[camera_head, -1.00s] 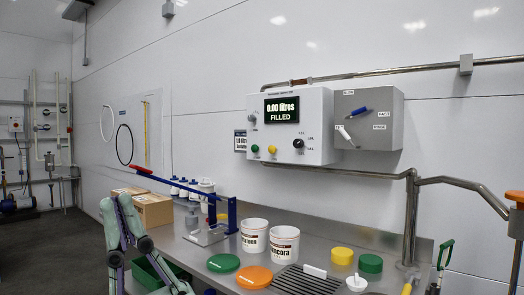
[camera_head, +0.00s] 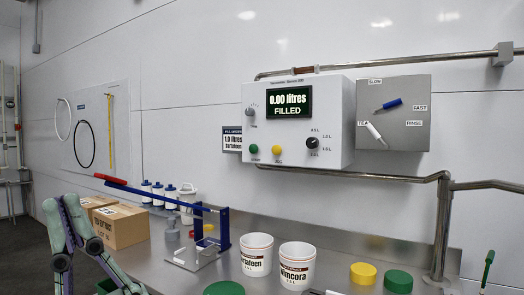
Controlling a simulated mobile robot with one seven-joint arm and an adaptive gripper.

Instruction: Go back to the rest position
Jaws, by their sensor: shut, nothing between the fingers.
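My folded arm (camera_head: 68,240), in green and purple, shows at the lower left, in front of the cardboard boxes and the bench's left end. Only its links are visible. My gripper is outside the picture, so neither its fingers nor its place can be seen.
A steel bench (camera_head: 335,240) crosses the front, bearing a blue lever press (camera_head: 224,230), two white tubs (camera_head: 257,262) (camera_head: 297,270), yellow (camera_head: 363,273) and green lids (camera_head: 398,281). Cardboard boxes (camera_head: 120,228) stand at left. A filler control box (camera_head: 295,150) reads "0.00 litres FILLED". Pipes run at right.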

